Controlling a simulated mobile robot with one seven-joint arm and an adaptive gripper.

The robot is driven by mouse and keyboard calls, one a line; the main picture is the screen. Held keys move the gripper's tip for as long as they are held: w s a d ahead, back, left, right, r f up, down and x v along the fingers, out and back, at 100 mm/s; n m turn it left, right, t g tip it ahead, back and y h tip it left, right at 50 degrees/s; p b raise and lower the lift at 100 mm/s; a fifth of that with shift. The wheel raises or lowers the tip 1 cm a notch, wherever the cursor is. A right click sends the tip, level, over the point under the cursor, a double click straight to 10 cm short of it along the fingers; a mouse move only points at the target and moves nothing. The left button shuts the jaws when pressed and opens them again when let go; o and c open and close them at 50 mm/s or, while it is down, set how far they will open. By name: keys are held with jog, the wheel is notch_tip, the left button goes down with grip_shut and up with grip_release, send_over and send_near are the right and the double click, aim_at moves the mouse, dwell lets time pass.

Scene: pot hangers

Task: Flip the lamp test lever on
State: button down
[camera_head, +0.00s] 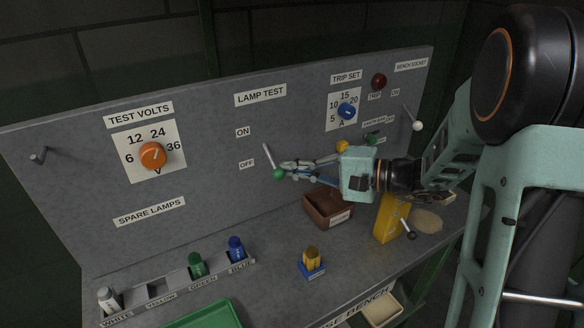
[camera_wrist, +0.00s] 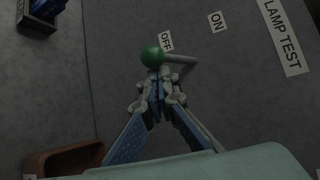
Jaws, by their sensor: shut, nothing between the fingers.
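The lamp test lever is a grey rod (camera_head: 269,156) with a green ball knob (camera_head: 278,174) on the upright panel, under the LAMP TEST label (camera_head: 261,94). The knob is at the low end, beside the OFF label (camera_head: 246,164) and below the ON label (camera_head: 242,132). My gripper (camera_head: 284,171) is shut and empty, its fingertips close to the knob from the right. In the wrist view the green knob (camera_wrist: 152,56) sits just beyond the fingertips (camera_wrist: 158,88), with the rod running right. I cannot tell whether they touch.
A brown bin (camera_head: 325,212) stands on the bench below my gripper. An orange dial (camera_head: 152,155) is on the panel to the left, and a blue dial (camera_head: 347,111) to the right. Panel space around the lever is clear. Lamps stand in a rack (camera_head: 172,283) at front left.

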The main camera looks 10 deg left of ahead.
jog(key=shift+s+r+p, duration=0.1)
jog(key=shift+r+p, duration=0.15)
jog(key=shift+p, duration=0.25)
jog(key=shift+d+r+m+h+p, duration=0.1)
jog(key=shift+r+m+h+p, duration=0.2)
jog(key=shift+h+p, duration=0.3)
jog(key=shift+s+d+r+m+g+h+p, duration=0.1)
jog(key=shift+r+m+g+h+p, duration=0.7)
jog(key=shift+p, duration=1.45)
jog(key=shift+a+r+m+g+h+p, duration=0.15)
jog(key=shift+r+g+h+p, duration=0.35)
jog(key=shift+r+p, duration=1.25)
jog(key=shift+s+d+r+m+g+h+p, duration=0.15)
jog(key=shift+r+m+g+h+p, duration=0.45)
jog(key=shift+p, duration=2.2)
jog(key=shift+w+f, duration=0.1)
jog(key=shift+r+p, duration=0.45)
jog(key=shift+r, duration=0.25)
jog(key=v, duration=1.2)
